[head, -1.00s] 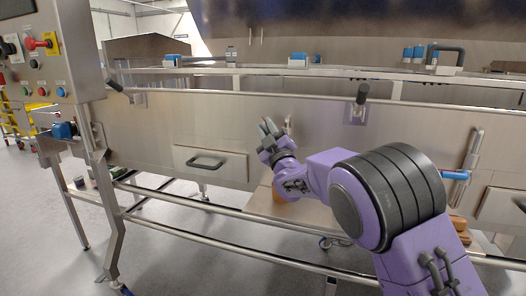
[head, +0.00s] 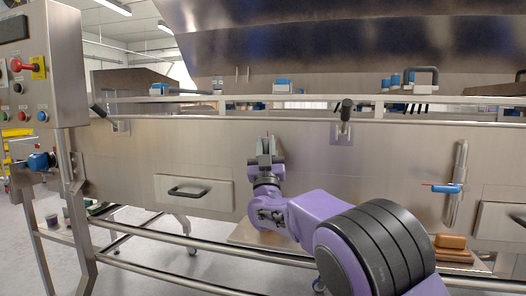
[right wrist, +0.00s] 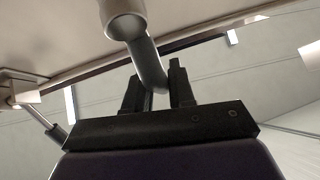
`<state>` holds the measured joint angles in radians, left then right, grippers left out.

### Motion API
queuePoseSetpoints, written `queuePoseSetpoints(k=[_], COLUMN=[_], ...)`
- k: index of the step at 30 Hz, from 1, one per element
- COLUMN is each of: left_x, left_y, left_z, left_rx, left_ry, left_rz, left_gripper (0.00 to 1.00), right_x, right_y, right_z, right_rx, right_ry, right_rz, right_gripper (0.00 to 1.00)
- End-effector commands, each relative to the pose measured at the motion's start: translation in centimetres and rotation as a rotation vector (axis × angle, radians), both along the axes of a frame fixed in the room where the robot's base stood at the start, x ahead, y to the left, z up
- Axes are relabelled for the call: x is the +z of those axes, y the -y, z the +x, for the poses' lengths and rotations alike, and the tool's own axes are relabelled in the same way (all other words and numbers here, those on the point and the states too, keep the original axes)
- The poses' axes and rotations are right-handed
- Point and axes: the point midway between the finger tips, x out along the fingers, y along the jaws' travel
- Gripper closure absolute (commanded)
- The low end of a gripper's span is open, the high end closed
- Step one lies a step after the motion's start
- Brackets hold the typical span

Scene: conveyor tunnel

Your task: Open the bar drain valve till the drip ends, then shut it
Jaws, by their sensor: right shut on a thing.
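In the head view my right gripper (head: 267,146) points up against the steel side panel (head: 215,140), right of the drawer. In the right wrist view the right gripper (right wrist: 157,90) is shut on a curved dark grey bar (right wrist: 148,63), which hangs from a round metal fitting (right wrist: 123,20). The fingers hide this bar in the head view. A blue lever (head: 441,188) with a red tip sits on an upright pipe (head: 458,180) farther right, apart from my gripper. I see no drip. My left gripper is not in view.
A black-handled drawer (head: 195,191) is left of my gripper. A control box (head: 50,70) stands at the far left. Steel rails (head: 190,240) run below the panel. A brown block (head: 450,242) lies low at the right. A black-gripped latch (head: 345,112) sits above right.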

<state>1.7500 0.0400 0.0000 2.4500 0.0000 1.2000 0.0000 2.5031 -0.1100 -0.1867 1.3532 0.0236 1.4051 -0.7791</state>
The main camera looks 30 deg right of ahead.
Motion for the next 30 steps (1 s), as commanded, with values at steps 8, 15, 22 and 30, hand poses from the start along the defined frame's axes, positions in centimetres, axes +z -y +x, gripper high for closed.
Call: queuePoseSetpoints(k=[8,15,22,30], left_x=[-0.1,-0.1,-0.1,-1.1], left_y=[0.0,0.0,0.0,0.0], left_z=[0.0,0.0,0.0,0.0], left_rx=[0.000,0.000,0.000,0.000], left_ry=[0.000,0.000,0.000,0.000], left_rz=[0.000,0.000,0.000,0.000], left_gripper=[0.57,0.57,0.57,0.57], right_x=[-0.3,-0.3,-0.2,-2.4], right_y=[0.1,0.1,0.0,-1.0], right_z=[0.0,0.0,0.0,-1.9], right_rx=[0.000,-0.001,0.000,0.001], right_ry=[0.002,0.002,0.004,0.002], right_rz=[0.010,0.009,0.009,0.006], right_gripper=[1.00,0.63,0.55,0.55])
